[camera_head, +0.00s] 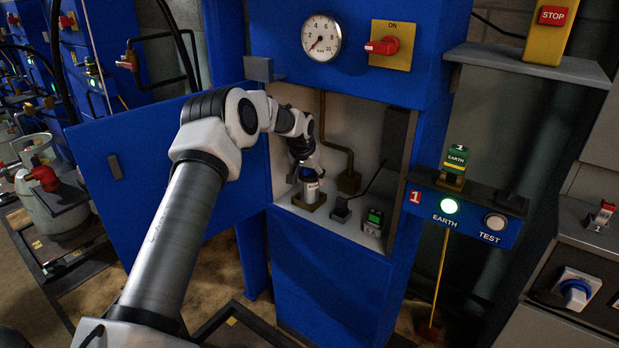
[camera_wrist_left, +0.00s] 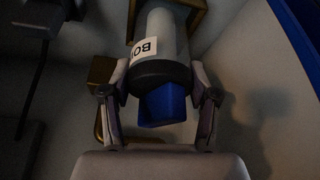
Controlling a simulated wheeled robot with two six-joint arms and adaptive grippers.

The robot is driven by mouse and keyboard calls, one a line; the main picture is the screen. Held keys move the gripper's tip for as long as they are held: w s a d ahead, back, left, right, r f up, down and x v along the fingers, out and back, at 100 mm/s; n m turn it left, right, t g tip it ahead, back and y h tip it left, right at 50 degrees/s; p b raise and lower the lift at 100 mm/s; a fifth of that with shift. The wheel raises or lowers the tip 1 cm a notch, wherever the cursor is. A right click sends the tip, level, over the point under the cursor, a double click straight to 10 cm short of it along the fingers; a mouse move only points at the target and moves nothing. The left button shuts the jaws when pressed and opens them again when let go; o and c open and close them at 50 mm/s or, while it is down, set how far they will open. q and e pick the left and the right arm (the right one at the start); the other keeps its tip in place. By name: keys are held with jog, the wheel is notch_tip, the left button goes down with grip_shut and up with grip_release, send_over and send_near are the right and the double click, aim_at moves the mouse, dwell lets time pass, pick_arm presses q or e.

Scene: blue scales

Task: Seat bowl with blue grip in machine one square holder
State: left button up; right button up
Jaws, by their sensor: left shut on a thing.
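The bowl (camera_head: 311,191) is a pale cylinder inside the open blue machine marked 1. In the left wrist view its pale body (camera_wrist_left: 165,30) has a white label starting "BO", a dark collar and a blue grip (camera_wrist_left: 162,104). My left gripper (camera_head: 308,168) reaches down into the cabinet from above. In the wrist view its fingers (camera_wrist_left: 160,88) are shut on the bowl at the collar and blue grip. The brass square holder (camera_head: 297,201) is at the bowl's lower end, and its edge shows in the wrist view (camera_wrist_left: 199,14). How deep the bowl sits cannot be told. My right gripper is not in view.
A brown pipe (camera_head: 338,150) runs down behind the gripper. A small block with a lever (camera_head: 341,209) and a green-lit switch (camera_head: 374,219) stand right of the holder. The blue cabinet door (camera_head: 165,190) hangs open at left. A gauge (camera_head: 321,38) and red-handled switch (camera_head: 383,46) are above.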

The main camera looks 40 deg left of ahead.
pick_arm(q)
jog(key=o, duration=1.4)
jog(key=shift+f, duration=0.15)
jog(key=shift+c, duration=0.2)
